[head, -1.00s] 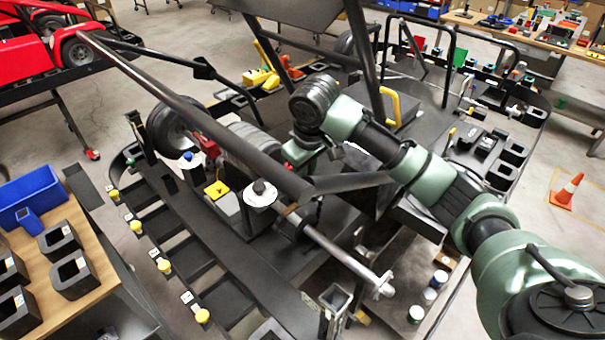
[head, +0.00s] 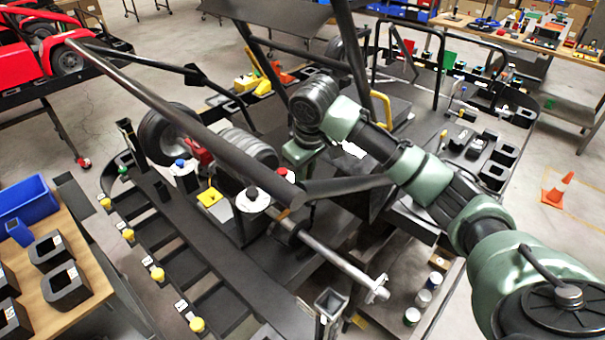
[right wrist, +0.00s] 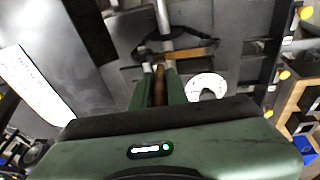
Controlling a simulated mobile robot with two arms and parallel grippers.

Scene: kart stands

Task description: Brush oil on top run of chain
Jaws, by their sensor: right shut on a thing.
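My right gripper (right wrist: 160,75) points down over the kart. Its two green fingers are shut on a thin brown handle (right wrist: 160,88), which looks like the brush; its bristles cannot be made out. Just beyond the fingertips in the right wrist view are a dark, loop-shaped part (right wrist: 145,50), which may be the chain, and a brownish strip (right wrist: 198,52). I cannot tell whether the brush touches the chain. In the head view the right gripper (head: 298,155) is partly hidden by its own arm and the kart's tubes, and the chain is not clearly visible. My left gripper is out of view.
A white disc with a dark knob (head: 253,199) stands close to the gripper. A long frame tube (head: 170,100) and a silver axle (head: 335,260) cross the kart. Small cans (head: 423,298) stand at lower right. A wooden table (head: 85,305) with black bins is at left.

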